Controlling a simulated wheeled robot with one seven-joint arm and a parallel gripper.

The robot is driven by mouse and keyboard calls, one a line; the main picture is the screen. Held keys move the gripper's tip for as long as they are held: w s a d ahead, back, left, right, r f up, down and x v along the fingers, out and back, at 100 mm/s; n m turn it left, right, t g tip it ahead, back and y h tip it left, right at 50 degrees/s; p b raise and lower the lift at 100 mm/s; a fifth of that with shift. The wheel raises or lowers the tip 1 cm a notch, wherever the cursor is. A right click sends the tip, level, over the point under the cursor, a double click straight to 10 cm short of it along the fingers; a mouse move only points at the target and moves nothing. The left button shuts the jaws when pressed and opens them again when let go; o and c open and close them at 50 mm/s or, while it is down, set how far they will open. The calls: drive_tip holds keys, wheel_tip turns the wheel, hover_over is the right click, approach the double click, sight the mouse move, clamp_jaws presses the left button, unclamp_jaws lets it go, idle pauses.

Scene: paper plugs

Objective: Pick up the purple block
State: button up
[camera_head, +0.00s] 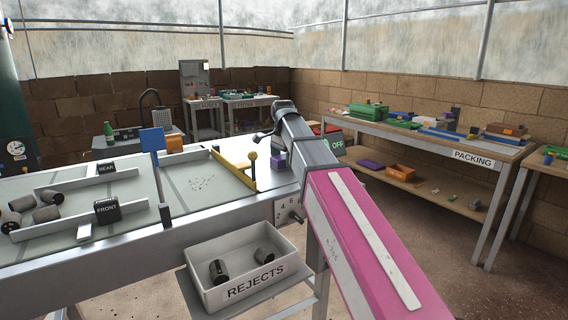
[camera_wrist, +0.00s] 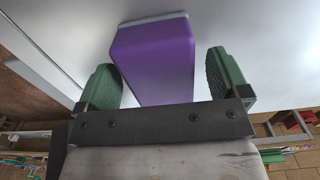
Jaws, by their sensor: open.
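The purple block (camera_wrist: 155,60) fills the middle of the wrist view, on a pale surface, between the two green finger pads of my gripper (camera_wrist: 163,80). A gap shows on each side of it, so the fingers stand apart from it and are open. In the head view a small part of the purple block (camera_head: 278,161) shows on the bench (camera_head: 240,190), just left of my pink and grey arm. My gripper's fingertips are mostly hidden by the arm in that view.
A REJECTS bin (camera_head: 245,272) with dark plugs sits below the bench's front edge. Grey plugs (camera_head: 46,213) lie in lanes at the left. A PACKING table (camera_head: 440,140) stands at the right.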

sight(282, 156)
drive_tip(key=shift+f, duration=0.2)
drive_tip(key=shift+c, duration=0.3)
drive_tip(key=c, duration=1)
drive_tip(key=shift+o, duration=0.2)
drive_tip(key=shift+r, duration=0.1)
drive_tip(key=shift+r, duration=0.4)
wheel_tip(282, 156, up, 4)
drive_tip(key=shift+a+f, duration=0.15)
drive_tip(key=s+a+r, duration=0.6)
drive_tip(key=s+a, duration=0.1)
drive_tip(key=a, duration=0.1)
drive_tip(key=shift+s+a+r, duration=0.2)
drive_tip(key=shift+s+a, duration=0.1)
